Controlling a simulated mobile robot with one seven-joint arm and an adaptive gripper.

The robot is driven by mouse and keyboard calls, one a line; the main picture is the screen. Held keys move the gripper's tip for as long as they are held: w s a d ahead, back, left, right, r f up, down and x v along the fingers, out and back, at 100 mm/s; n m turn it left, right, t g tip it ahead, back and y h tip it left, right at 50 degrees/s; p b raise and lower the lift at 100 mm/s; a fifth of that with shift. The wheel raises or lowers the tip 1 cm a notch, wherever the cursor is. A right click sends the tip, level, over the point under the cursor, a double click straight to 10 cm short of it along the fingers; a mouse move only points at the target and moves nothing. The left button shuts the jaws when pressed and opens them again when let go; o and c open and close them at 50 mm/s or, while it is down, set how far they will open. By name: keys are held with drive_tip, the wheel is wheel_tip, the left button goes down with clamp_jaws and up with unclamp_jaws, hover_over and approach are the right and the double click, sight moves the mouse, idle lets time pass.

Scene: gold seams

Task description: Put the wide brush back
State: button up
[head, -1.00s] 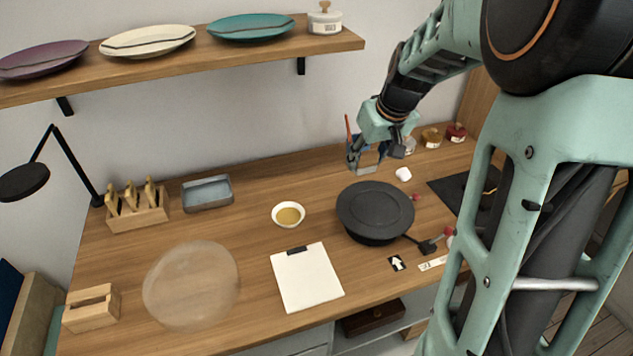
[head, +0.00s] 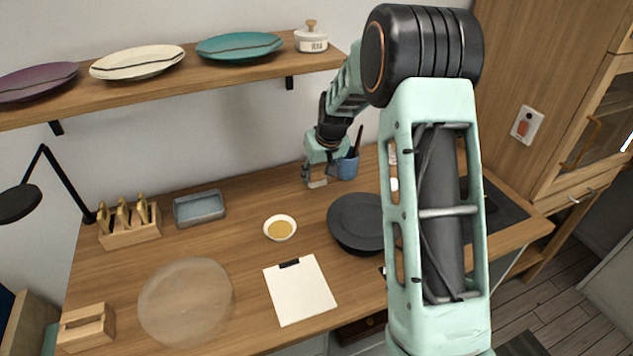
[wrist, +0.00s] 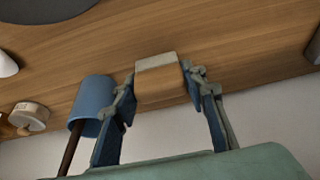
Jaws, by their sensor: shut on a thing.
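My gripper (head: 316,182) is over the back of the wooden worktop, just left of the blue cup (head: 347,166). In the wrist view my gripper (wrist: 158,80) is shut on a broad, flat piece with a pale band and a wooden part, which looks like the wide brush (wrist: 158,92). The rest of the brush is hidden or too small to tell in the head view. The blue cup also shows in the wrist view (wrist: 92,98), left of the fingers, with a dark handle standing in it.
A black round stand (head: 352,222) is partly hidden behind my arm. A bowl of gold (head: 280,229), a clipboard (head: 300,292), a grey tray (head: 199,208) and a clear disc (head: 186,302) lie to the left. A shelf (head: 215,77) with plates hangs above.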

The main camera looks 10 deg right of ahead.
sight(317, 180)
drive_tip(key=shift+w+a+f, duration=0.1)
drive_tip(key=shift+w+f, duration=0.05)
drive_tip(key=shift+f, duration=1.6)
drive_tip(key=shift+f, duration=0.15)
drive_tip(key=shift+f, duration=0.15)
drive_tip(key=o, duration=1)
drive_tip(key=shift+r, duration=0.25)
drive_tip(key=shift+r, duration=0.25)
drive_tip(key=v, duration=1.1)
drive_tip(key=shift+r, duration=0.3)
